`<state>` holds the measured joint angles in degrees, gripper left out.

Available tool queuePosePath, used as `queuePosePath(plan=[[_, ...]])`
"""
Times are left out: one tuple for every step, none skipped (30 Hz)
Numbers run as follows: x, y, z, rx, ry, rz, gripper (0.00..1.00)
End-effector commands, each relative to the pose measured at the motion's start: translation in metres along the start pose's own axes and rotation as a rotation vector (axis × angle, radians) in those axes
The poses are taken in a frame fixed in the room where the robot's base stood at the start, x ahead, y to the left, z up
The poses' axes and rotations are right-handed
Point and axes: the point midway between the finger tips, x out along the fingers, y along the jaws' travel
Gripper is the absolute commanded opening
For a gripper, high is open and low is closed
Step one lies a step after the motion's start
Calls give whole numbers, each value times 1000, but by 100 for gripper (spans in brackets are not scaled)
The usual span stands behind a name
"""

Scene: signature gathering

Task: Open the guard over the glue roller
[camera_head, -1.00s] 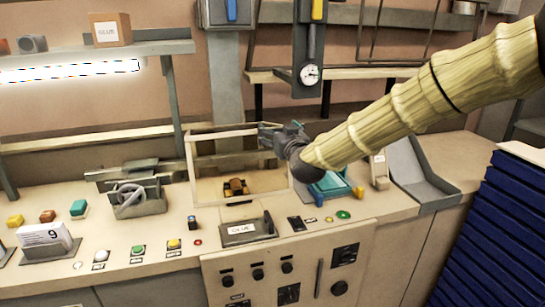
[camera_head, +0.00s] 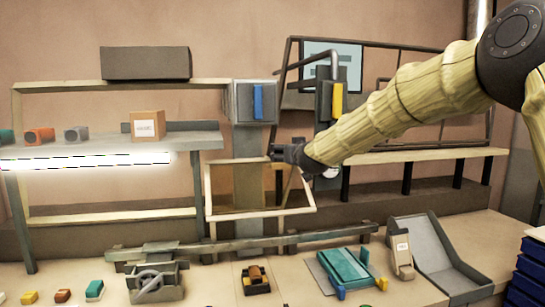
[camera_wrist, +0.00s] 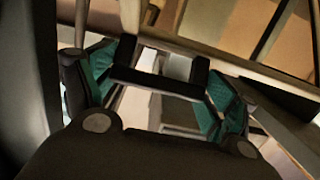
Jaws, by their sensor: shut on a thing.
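The guard (camera_head: 209,202), a clear panel in a pale frame, is raised and tilted up behind the glue roller. The glue roller (camera_head: 256,277), a small brown roller on a dark base, sits uncovered on the bench below. My gripper (camera_head: 276,153) is at the guard's upper right edge. In the wrist view, the teal-padded fingers of my gripper (camera_wrist: 160,85) are on either side of a dark bracket-shaped handle (camera_wrist: 160,80) and shut on it. The exact finger contact is partly hidden.
A lit shelf (camera_head: 180,142) with a cardboard box (camera_head: 147,125) stands at left. A post with a blue-fronted box (camera_head: 257,102) rises behind the guard. A teal pad (camera_head: 345,267) and grey chute (camera_head: 425,250) lie right of the roller. A rail (camera_head: 250,241) runs behind it.

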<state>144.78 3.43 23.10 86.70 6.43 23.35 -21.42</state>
Motion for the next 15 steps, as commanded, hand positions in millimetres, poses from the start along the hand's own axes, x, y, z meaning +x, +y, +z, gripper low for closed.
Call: queuePosePath(plan=[[1,4,-4,-1,-8,5,43],[1,7,-5,-1,-12,7,43],[2,9,-5,-1,-17,10,43],[2,11,-5,-1,-20,11,43],[2,12,-5,-1,-23,12,43],[2,13,-5,-1,-26,13,43],[2,13,-5,-1,-27,13,43],[3,14,-5,-1,-28,13,43],[3,14,-5,-1,-28,14,43],[3,14,-4,-1,-29,14,43],[3,14,-4,-1,-29,14,43],[3,14,-4,-1,-29,14,43],[3,14,-4,-1,-29,13,43],[3,14,-4,-1,-29,13,43],[3,14,-4,-1,-29,13,43]])
